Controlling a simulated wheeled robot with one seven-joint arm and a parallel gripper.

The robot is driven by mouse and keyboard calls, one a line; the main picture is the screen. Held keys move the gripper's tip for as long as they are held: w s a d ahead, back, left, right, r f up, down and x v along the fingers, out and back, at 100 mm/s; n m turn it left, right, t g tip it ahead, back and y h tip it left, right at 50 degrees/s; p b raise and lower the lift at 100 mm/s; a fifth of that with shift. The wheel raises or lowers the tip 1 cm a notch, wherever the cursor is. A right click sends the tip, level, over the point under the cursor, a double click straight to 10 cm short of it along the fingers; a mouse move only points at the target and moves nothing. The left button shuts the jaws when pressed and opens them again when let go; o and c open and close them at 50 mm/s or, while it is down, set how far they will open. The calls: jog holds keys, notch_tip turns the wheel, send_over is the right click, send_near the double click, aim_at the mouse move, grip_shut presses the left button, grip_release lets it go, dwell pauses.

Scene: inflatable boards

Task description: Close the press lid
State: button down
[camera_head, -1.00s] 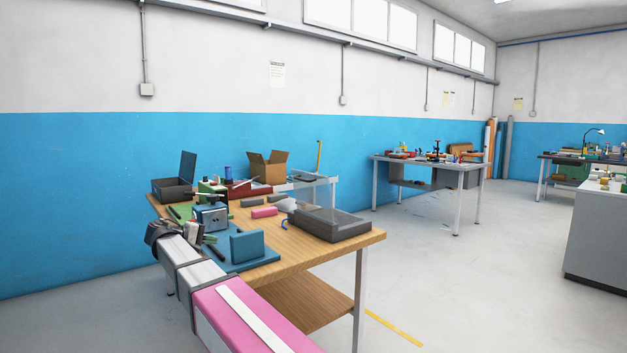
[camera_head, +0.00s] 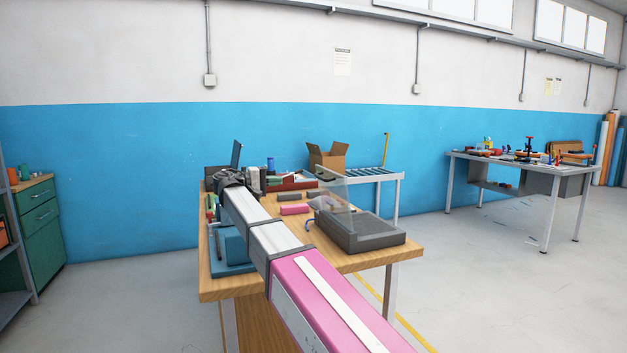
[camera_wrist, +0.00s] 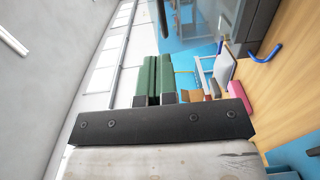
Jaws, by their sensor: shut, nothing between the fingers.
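The press is a dark grey box (camera_head: 360,233) at the table's right front. Its clear lid (camera_head: 335,195) stands raised at the back left of the box, so the press is open. In the wrist view, part of the dark box (camera_wrist: 257,20) shows at top right, with the clear lid (camera_wrist: 205,22) beside it. My gripper (camera_wrist: 155,57) shows there as two green fingers pressed together, empty, pointing away and apart from the press. In the head view my arm reaches over the table's left part, and the fingers cannot be made out.
A blue hook (camera_wrist: 266,53) lies near the press. A roller stand (camera_head: 375,176) stands behind.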

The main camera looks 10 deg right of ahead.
jog(key=x, duration=1.3)
jog(key=shift+d, duration=0.3)
jog(key=shift+d, duration=0.1)
